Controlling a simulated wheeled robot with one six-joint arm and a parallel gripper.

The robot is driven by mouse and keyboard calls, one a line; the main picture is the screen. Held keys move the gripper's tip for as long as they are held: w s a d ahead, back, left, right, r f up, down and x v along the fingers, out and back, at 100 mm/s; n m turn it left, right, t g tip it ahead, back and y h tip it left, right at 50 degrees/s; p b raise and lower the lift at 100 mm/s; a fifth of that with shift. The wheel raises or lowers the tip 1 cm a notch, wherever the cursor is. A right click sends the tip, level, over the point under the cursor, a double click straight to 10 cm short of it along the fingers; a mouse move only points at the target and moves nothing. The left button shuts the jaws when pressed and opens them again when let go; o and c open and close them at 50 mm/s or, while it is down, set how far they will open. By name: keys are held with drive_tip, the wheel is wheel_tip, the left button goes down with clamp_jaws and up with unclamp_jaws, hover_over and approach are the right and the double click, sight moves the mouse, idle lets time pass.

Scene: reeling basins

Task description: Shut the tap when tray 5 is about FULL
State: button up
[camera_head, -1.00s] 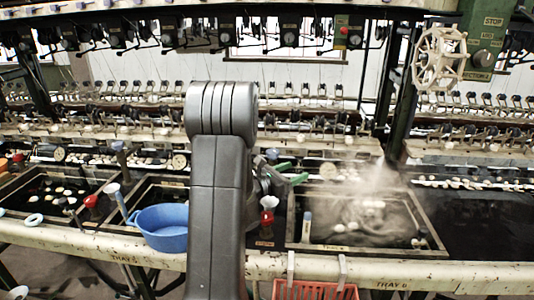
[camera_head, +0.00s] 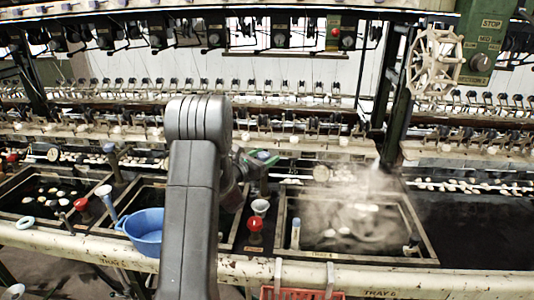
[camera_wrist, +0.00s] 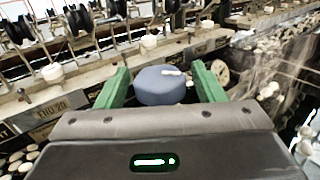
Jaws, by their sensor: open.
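A blue-grey round knob (camera_wrist: 165,88) with a white mark, seemingly the tap handle, sits between the green fingers of my gripper (camera_wrist: 160,70) in the wrist view. The jaws are open, with a gap visible beside the knob. In the head view my gripper (camera_head: 262,157) is behind my arm, at the back left of a steaming tray (camera_head: 287,225). That tray holds murky water with pale cocoons; its small label is too blurred to read surely. A blue-topped upright stick (camera_head: 295,232) stands at its left. Steam obscures the water level.
A red-topped item (camera_head: 255,225) stands between the trays. A white handwheel (camera_head: 434,62) hangs at upper right. Reeling machinery runs along the back. A red basket (camera_head: 300,294) hangs at the front rail.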

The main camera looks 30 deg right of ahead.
drive_tip(key=shift+x, duration=0.75)
drive_tip(key=c, duration=1)
drive_tip(key=shift+o, duration=0.2)
drive_tip(key=shift+f+m+g+b, duration=0.1)
drive_tip(key=shift+m+g+b, duration=0.3)
drive_tip(key=shift+g, duration=0.5)
drive_tip(key=m+g, duration=0.1)
drive_tip(key=m+g+b, duration=0.1)
drive_tip(key=g, duration=0.1)
drive_tip(key=shift+s+m+h, duration=0.2)
drive_tip(key=shift+m+h, duration=0.1)
drive_tip(key=shift+s+a+m+g+y, duration=0.2)
drive_tip(key=shift+m+g, duration=0.55)
drive_tip(key=shift+g, duration=0.5)
drive_tip(key=shift+s+d+m+g+y, duration=0.15)
drive_tip(key=shift+m+g+y, duration=0.2)
drive_tip(key=shift+m+g, duration=0.65)
drive_tip(key=shift+s+a+m+g+y, duration=0.1)
drive_tip(key=shift+m+g+y, duration=0.3)
drive_tip(key=shift+g, duration=1.05)
drive_tip(key=shift+m, duration=0.25)
